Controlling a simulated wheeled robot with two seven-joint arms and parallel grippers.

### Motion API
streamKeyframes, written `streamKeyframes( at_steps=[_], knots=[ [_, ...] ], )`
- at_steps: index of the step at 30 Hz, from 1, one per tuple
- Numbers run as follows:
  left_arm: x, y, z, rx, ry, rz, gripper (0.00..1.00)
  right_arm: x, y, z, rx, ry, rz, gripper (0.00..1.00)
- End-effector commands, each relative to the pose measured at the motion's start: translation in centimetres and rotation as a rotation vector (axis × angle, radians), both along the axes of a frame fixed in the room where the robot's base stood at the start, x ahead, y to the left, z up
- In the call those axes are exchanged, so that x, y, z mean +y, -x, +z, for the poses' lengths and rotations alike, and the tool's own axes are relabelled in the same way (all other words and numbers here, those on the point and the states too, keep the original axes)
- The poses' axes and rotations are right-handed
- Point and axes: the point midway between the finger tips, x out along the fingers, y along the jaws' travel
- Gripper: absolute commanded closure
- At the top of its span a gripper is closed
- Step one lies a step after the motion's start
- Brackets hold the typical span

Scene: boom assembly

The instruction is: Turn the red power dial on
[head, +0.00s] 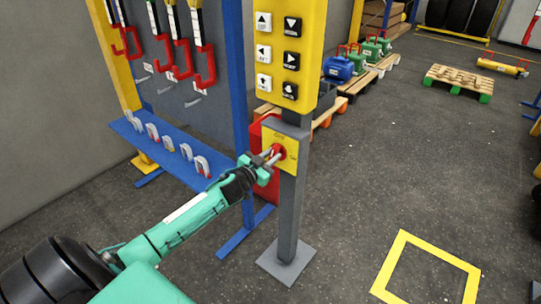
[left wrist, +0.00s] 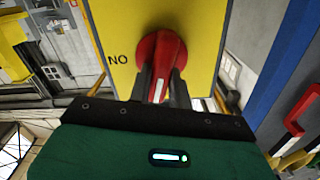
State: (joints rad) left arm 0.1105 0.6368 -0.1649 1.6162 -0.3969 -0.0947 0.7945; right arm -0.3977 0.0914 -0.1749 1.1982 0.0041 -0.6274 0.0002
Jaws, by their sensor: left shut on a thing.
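The red power dial (head: 276,151) sits on a yellow plate (head: 291,160) on a grey post (head: 290,210), below the yellow button panel. In the left wrist view the red dial (left wrist: 161,57) fills the upper middle, with a white mark on its handle and the letters "NO" beside it on the yellow plate (left wrist: 112,22). My left gripper (head: 268,158) is at the dial, its fingers on both sides of the handle and shut on it. The fingers also show in the left wrist view (left wrist: 161,85). My right gripper is not in view.
The yellow button panel (head: 289,45) with black arrow buttons stands above the dial. A blue rack (head: 165,150) with shackles and red-handled hooks stands left. Pallets with motors (head: 340,80) are behind. Open floor with a yellow square outline (head: 425,246) lies right.

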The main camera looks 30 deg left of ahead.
Motion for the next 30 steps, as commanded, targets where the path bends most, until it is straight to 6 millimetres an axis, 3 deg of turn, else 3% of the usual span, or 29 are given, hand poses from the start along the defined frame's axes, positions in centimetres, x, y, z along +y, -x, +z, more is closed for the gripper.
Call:
streamKeyframes(
  at_steps=[8,30],
  knots=[
    [-0.3,0.0,0.0,-0.020,-0.260,0.000,1.00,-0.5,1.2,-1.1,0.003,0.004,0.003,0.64],
    [-0.8,0.1,-0.7,-0.076,-0.958,-0.001,1.00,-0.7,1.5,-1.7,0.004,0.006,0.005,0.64]
  ],
)
